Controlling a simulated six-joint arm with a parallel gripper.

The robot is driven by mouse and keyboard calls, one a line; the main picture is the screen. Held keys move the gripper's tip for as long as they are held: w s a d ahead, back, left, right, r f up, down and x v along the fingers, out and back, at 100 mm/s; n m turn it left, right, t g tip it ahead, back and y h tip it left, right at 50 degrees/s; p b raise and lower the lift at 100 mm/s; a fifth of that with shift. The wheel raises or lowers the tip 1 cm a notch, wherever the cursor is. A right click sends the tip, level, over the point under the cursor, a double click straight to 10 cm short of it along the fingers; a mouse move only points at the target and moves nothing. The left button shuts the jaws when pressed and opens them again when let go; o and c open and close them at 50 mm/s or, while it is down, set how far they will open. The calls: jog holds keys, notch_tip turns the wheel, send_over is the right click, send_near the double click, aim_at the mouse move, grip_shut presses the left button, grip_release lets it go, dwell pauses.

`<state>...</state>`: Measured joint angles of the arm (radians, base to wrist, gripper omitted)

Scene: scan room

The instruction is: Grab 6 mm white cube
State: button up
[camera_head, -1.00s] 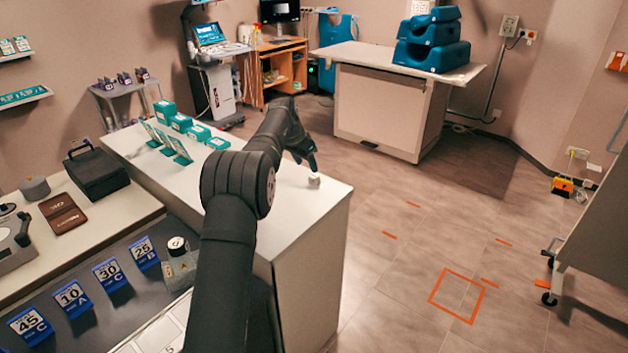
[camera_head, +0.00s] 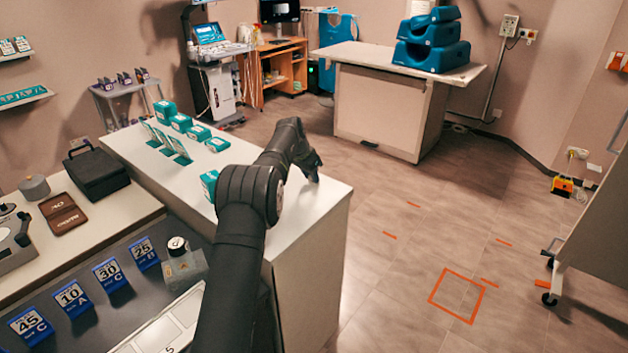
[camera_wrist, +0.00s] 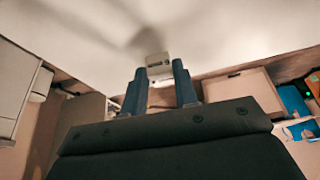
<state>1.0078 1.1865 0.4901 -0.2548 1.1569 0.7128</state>
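The small white cube (camera_wrist: 158,64) sits on the white counter top (camera_wrist: 220,25) in the wrist view. Its near face has a dark marking. My gripper (camera_wrist: 159,72) is open, with one dark finger on each side of the cube and the tips close to its sides. I cannot tell whether either finger touches it. In the head view my gripper (camera_head: 314,174) is low over the right end of the counter (camera_head: 300,215) and hides the cube.
Several teal boxes (camera_head: 180,123) and upright cards (camera_head: 170,143) stand on the counter's far left part. Another teal box (camera_head: 209,185) shows beside my arm. Blue number blocks (camera_head: 108,272) stand on the lower dark surface. The counter's right edge drops to open floor.

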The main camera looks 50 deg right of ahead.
jog(key=c, duration=0.3)
jog(key=shift+r, duration=0.15)
